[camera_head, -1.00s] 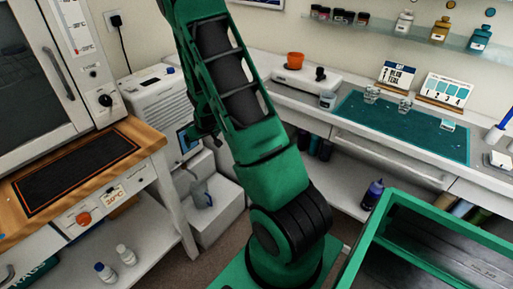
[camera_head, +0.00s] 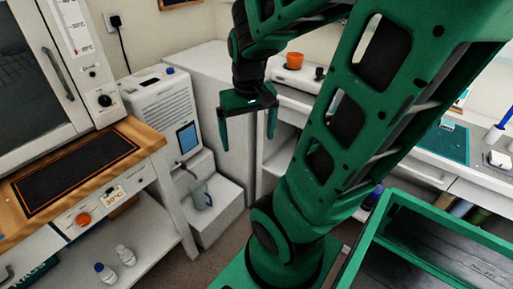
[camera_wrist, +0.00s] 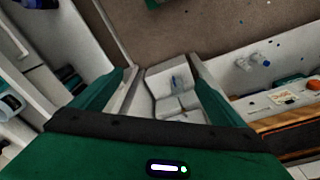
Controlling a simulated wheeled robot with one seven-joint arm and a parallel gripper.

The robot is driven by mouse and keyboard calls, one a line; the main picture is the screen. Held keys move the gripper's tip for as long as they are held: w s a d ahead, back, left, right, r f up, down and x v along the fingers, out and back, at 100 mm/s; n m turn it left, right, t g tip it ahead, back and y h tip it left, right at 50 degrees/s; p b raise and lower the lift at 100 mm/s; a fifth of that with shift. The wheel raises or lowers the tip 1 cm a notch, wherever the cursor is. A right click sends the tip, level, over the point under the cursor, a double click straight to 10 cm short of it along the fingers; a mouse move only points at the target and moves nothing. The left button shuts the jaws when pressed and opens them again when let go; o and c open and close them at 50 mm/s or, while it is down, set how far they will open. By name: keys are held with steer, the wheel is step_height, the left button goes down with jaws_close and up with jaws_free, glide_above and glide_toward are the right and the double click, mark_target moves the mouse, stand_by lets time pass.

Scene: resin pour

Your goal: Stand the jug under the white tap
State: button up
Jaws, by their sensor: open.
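A small grey-blue jug (camera_head: 201,194) stands on a low white block (camera_head: 215,212) in front of the white dispenser (camera_head: 165,115) with a lit screen. The jug also shows, small, in the wrist view (camera_wrist: 175,83). A dark spout-like part (camera_head: 188,170) is just above and left of the jug; I cannot clearly make out the white tap. My gripper (camera_head: 247,124) is open and empty, fingers pointing down, above and to the right of the jug in the head view. In the wrist view its fingers (camera_wrist: 164,68) frame the block and jug, well apart from them.
At left, a wooden-topped bench (camera_head: 150,140) with a black mat and a cabinet stands beside the dispenser. White bottles (camera_head: 125,255) are on its lower shelf. The counter at right is partly hidden by my arm. A green-rimmed tray (camera_head: 385,225) is at lower right.

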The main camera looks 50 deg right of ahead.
steer(key=s+a+r+y, duration=0.1)
steer(key=s+a, duration=0.3)
steer(key=s, duration=0.3)
steer(key=shift+r+g, duration=0.35)
steer(key=shift+g, duration=0.05)
